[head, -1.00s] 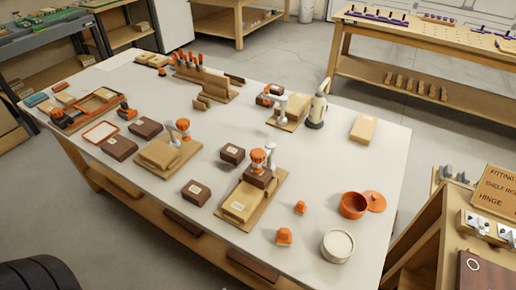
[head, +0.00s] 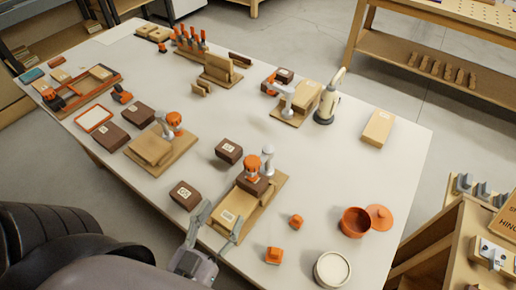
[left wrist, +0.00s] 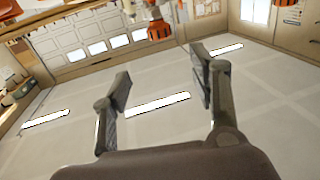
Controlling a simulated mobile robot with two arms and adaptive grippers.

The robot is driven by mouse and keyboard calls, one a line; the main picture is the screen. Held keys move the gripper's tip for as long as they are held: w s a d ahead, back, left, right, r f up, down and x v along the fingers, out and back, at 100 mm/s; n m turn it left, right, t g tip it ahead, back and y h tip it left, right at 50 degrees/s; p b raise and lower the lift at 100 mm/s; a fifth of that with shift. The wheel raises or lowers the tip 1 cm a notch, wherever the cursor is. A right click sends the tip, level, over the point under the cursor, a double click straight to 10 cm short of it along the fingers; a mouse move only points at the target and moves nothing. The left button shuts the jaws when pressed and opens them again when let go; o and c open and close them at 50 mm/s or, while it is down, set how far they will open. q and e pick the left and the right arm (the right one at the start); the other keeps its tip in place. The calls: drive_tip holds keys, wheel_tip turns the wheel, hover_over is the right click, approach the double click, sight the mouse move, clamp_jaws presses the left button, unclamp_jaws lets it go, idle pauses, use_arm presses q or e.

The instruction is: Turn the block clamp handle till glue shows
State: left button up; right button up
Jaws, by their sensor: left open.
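Near the front of the bench, a clamp with an orange handle (head: 252,163) stands on a wooden board (head: 272,190), over a dark block (head: 258,186) and a light block (head: 236,208). A second clamp with an orange handle (head: 175,119) stands to its left by another light block (head: 151,148). My left gripper (head: 219,222) is open and empty at the front bench edge, just in front of the nearer board. Its two spread fingers (left wrist: 162,95) also show in the left wrist view. I see no glue. My right gripper is out of view.
Loose dark blocks (head: 186,194) lie left of the nearer board. Orange pieces (head: 296,221), an orange pot (head: 355,222) and a round pale-topped tin (head: 332,268) stand to its right. A cream bottle (head: 327,103) stands farther back. The bench middle (head: 225,115) has clear patches.

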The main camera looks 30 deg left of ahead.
use_arm(q)
drive_tip(key=p, duration=0.1)
approach(249, 167)
drive_tip(key=w, duration=0.3)
drive_tip(key=w+p, duration=0.1)
drive_tip(key=w, duration=0.3)
drive_tip(key=w+a+p, duration=0.1)
drive_tip(key=w, duration=0.2)
drive_tip(key=shift+w+f, duration=0.1)
drive_tip(key=shift+w, duration=0.3)
drive_tip(key=shift+w+f, duration=0.1)
drive_tip(key=shift+w, duration=0.5)
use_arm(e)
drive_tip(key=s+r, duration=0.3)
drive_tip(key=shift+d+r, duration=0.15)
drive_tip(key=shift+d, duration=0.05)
use_arm(q)
drive_tip(key=shift+c, duration=0.2)
drive_tip(key=c, duration=1.1)
drive_tip(key=shift+c, duration=0.2)
drive_tip(key=shift+m+h, duration=0.3)
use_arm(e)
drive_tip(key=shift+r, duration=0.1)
